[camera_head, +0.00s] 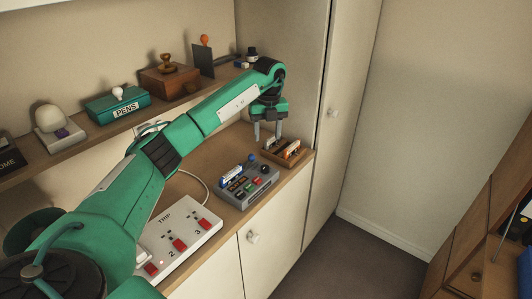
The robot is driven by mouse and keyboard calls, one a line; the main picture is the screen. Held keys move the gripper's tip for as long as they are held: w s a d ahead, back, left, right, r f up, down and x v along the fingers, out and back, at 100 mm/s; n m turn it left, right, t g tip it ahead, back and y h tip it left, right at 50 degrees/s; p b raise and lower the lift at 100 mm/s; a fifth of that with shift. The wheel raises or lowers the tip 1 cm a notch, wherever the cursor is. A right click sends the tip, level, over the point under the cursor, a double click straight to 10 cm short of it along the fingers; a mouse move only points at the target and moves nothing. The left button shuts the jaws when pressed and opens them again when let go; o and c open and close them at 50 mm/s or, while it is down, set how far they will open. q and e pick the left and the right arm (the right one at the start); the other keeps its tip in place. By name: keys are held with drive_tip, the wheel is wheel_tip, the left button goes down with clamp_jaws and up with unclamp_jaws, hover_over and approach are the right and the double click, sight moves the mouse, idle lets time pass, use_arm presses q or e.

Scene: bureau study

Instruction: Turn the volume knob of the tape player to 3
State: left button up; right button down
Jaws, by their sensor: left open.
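The tape player (243,191) is a dark grey box on the desk, near its front edge. It has coloured buttons, a blue and white cassette-like piece at its upper left, and a dark blue round knob (265,170) at its right end. The number markings around the knob are too small to read. My left gripper (267,135) points down, open and empty, above and beyond the player, close to a wooden tray. It is apart from the knob. My right gripper does not show.
A wooden tray with small items (293,154) stands right of the player. A white switch panel (182,240) with red switches lies to the left. A shelf (85,137) behind holds a PENS box (119,105) and stamps. A tall cabinet (332,111) bounds the right.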

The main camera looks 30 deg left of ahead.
use_arm(q)
drive_tip(key=p, duration=0.2)
hover_over(265, 167)
wheel_tip(265, 167, down, 6)
drive_tip(key=shift+w+d+r, duration=0.1)
drive_tip(key=shift+r, duration=0.1)
wheel_tip(265, 167, down, 6)
drive_tip(key=shift+r+p, duration=0.15)
drive_tip(key=shift+p, duration=0.65)
drive_tip(key=shift+f, duration=0.75)
drive_tip(key=shift+c, duration=0.9)
drive_tip(key=c, duration=0.8)
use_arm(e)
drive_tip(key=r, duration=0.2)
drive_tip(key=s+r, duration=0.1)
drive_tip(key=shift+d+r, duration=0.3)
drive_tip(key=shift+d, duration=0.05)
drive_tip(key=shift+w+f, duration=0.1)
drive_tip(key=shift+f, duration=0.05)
